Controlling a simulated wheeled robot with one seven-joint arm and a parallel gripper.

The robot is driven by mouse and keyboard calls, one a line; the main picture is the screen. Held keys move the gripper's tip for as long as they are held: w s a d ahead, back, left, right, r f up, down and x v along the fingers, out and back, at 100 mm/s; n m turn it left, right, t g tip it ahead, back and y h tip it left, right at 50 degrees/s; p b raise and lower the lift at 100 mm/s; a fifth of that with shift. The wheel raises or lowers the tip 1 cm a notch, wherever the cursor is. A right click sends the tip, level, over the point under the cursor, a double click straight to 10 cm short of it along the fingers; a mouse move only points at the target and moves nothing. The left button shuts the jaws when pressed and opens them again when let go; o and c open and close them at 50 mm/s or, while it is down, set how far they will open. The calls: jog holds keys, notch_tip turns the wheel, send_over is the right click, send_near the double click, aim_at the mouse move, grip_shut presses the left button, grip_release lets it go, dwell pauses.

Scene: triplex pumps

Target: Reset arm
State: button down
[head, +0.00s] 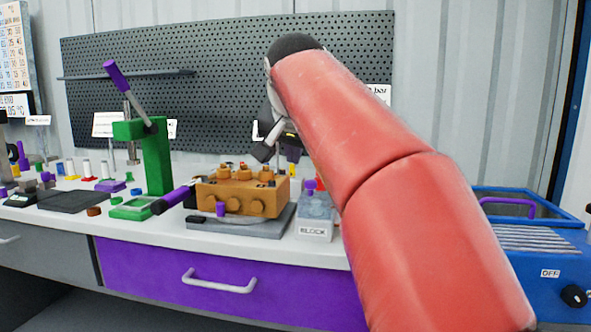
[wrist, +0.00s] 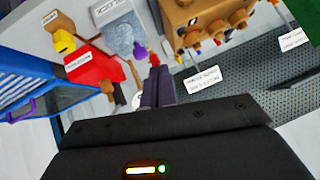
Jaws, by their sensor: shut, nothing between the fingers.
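My red arm (head: 410,230) rises from the lower right of the head view and bends at a dark joint near the pegboard.
A green press (head: 155,160) with a purple-handled lever stands left of the pump. A grey container labelled BLOCK (head: 315,228) stands right of it. A blue machine (head: 545,250) is at the far right. The perforated board (head: 220,70) rises behind the bench.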

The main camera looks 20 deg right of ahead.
jog(key=s+a+f+n+g+y, duration=0.1)
jog(key=s+a+f+n, duration=0.1)
jog(key=s+f, duration=0.6)
jog(key=s+a+f+n+g+y, duration=0.1)
jog(key=s+a+f+n, duration=0.2)
jog(key=s+f, duration=0.5)
jog(key=s+a+f+n+g+y, duration=0.1)
jog(key=s+f, duration=0.6)
jog(key=f, duration=0.9)
jog(key=shift+s+a+f+n, duration=0.35)
jog(key=shift+a+n, duration=0.35)
jog(key=shift+n, duration=0.3)
jog(key=c, duration=2.1)
grip_release()
jog(key=shift+r, duration=0.1)
jog(key=shift+c, duration=0.2)
